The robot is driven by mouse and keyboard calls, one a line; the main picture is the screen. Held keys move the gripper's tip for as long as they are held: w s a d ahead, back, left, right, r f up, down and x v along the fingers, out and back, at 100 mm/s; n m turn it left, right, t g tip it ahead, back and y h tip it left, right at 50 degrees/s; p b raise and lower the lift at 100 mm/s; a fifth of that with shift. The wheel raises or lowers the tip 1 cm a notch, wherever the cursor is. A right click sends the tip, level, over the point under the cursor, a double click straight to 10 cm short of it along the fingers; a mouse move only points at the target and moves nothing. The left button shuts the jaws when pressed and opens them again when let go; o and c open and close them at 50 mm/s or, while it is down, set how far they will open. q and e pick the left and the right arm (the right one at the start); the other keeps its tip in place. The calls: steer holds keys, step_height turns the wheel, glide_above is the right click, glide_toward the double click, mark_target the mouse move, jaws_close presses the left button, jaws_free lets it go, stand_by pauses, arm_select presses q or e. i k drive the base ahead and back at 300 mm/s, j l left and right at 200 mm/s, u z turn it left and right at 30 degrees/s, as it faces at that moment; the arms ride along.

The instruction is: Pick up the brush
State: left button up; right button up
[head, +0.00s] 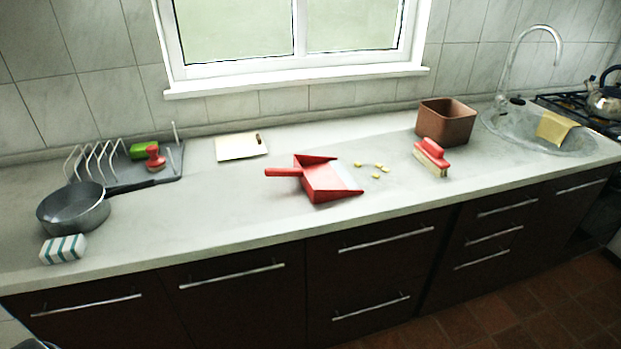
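A brush (431,157) with a red back and pale bristles lies on the counter right of centre, just in front of a brown square container. A red dustpan (325,180) lies to its left, its handle pointing left and its pale lip facing right. Several small yellow bits (376,170) lie between dustpan and brush. A smaller red round-topped item (155,158), possibly a scrubber, is on the dish rack at the left. Neither of my grippers can be made out in the head view.
A grey pan (73,209) and a striped sponge (63,249) are at the left by the dish rack (120,176). The brown container (446,121) stands behind the brush. The sink (498,128) is at right. The counter's front strip is mostly clear.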

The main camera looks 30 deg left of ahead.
mark_target(428, 153)
steer(key=i+u, duration=0.2)
steer(key=u, duration=0.2)
steer(key=i+u, duration=0.15)
steer(key=u, duration=0.25)
steer(key=i+l+u, duration=0.15)
steer(key=u, duration=0.25)
steer(key=i+l+u, duration=0.1)
steer(key=i+l, duration=0.35)
steer(key=i+l+u, duration=0.15)
steer(key=i+l, duration=0.3)
steer(key=l, duration=0.15)
steer(key=z, duration=1.3)
steer(key=u, duration=0.65)
steer(key=k+l+u, duration=0.5)
steer(key=u, duration=0.25)
steer(key=k+l+u, duration=0.35)
steer(key=k, duration=0.3)
steer(key=i, duration=0.4)
